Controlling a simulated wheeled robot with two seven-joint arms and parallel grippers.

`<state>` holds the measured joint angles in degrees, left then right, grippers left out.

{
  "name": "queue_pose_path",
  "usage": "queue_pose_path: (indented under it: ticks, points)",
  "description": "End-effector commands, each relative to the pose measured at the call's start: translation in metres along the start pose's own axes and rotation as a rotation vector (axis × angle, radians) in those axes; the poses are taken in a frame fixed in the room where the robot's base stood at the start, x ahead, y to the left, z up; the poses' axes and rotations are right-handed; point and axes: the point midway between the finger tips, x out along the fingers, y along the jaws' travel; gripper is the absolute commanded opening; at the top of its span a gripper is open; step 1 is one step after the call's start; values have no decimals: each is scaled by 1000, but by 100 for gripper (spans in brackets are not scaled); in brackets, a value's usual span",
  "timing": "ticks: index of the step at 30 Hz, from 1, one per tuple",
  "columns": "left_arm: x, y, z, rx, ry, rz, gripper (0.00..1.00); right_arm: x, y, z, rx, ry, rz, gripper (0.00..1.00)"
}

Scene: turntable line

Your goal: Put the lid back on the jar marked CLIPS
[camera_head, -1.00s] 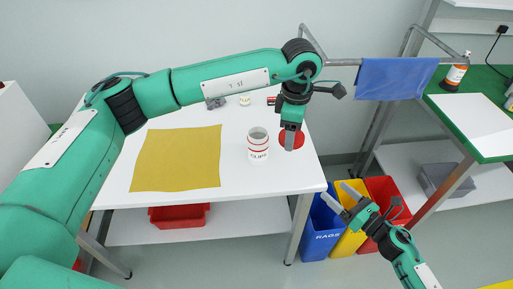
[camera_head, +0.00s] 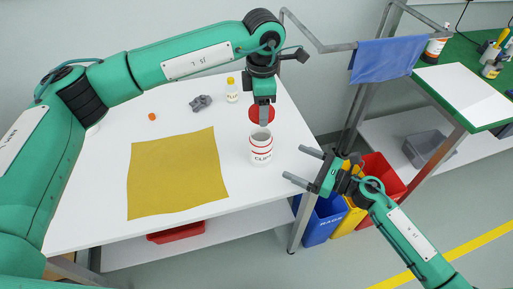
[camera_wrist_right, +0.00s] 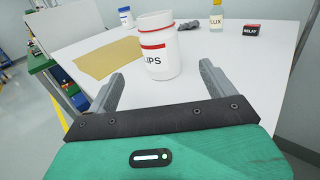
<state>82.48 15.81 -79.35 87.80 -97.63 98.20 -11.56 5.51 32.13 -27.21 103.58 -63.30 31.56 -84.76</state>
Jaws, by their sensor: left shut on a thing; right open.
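The white jar marked CLIPS (camera_head: 261,151) stands upright and open on the white table, with red bands. It also shows in the right wrist view (camera_wrist_right: 160,58), between and beyond my right fingers. My left gripper (camera_head: 264,117) is shut on the red lid (camera_head: 255,113), which appears just above the jar's mouth in the head view; its exact height is unclear. The fingers cover part of the lid. My right gripper (camera_head: 298,165) is open and empty at the table's right edge, to the right of the jar and apart from it.
A yellow cloth (camera_head: 175,172) lies left of the jar. A grey crumpled rag (camera_head: 201,102), a yellow-capped bottle (camera_head: 232,92) and a small orange item (camera_head: 152,116) are farther back. A RELAY box (camera_wrist_right: 252,29) shows in the wrist view. Bins (camera_head: 322,218) stand below right.

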Motion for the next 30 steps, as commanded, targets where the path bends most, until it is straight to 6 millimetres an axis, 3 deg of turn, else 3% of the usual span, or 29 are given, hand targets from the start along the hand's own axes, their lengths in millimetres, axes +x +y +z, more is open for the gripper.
queue_pose_path:
  ticks: [8,21,30]
  points:
    - [0,0,0,0,0,0,38,9,0,0,3,-2,0,87]
    - [0,0,0,0,0,0,38,87,0,1,0,-2,0,87]
    - [0,0,0,0,0,0,38,118,0,0,1,0,-1,87]
